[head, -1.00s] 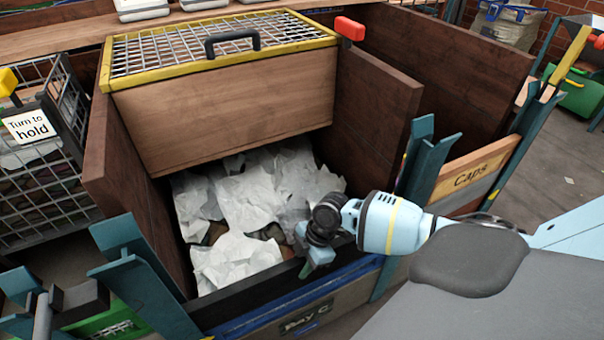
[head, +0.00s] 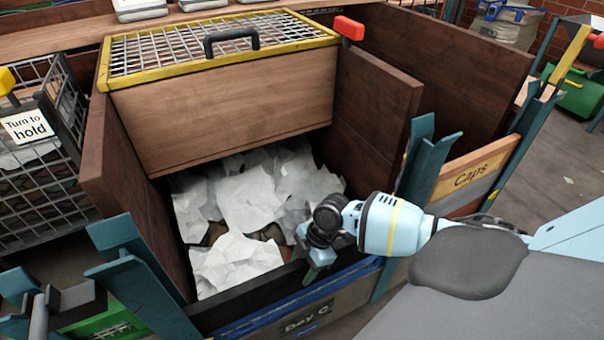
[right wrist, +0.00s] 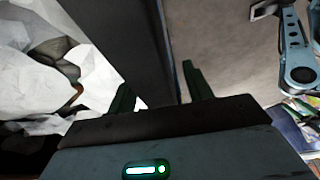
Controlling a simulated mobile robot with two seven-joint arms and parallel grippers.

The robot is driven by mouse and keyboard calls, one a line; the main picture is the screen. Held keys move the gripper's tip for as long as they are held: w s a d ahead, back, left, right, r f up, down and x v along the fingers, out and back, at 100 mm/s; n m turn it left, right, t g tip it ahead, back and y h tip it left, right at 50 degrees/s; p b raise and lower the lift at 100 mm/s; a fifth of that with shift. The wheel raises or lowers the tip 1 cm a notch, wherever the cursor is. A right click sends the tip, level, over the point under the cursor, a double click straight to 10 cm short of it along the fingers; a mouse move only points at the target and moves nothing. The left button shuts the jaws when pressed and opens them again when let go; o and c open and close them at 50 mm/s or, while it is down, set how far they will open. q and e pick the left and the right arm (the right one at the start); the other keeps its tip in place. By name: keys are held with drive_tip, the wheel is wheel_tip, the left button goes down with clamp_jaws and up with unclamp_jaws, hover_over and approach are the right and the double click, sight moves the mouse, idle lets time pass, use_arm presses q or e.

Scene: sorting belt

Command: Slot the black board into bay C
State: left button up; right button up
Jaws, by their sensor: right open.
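The black board (head: 240,307) stands across the front of bay C, between teal posts, just above a blue strip and the bay's label (head: 307,319). Its full depth in the slots is hidden. My right gripper (head: 312,272) is at the board's top edge, near its right part. In the right wrist view its two dark green fingers (right wrist: 158,88) are apart, with the dark board (right wrist: 122,40) running between them. My left gripper is not in view.
Crumpled white sheets (head: 250,200) fill the bay between brown side walls (head: 375,105). A yellow-framed mesh lid with a black handle (head: 232,40) covers the back. A wire cage (head: 40,190) stands left; a bay labelled Caps (head: 475,175) is right.

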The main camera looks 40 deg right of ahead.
drive_tip(key=p+v, duration=0.1)
drive_tip(key=v, duration=0.4)
drive_tip(key=shift+d+r, duration=0.2)
drive_tip(key=shift+r, duration=0.2)
drive_tip(key=shift+v, duration=0.75)
drive_tip(key=shift+w, duration=0.1)
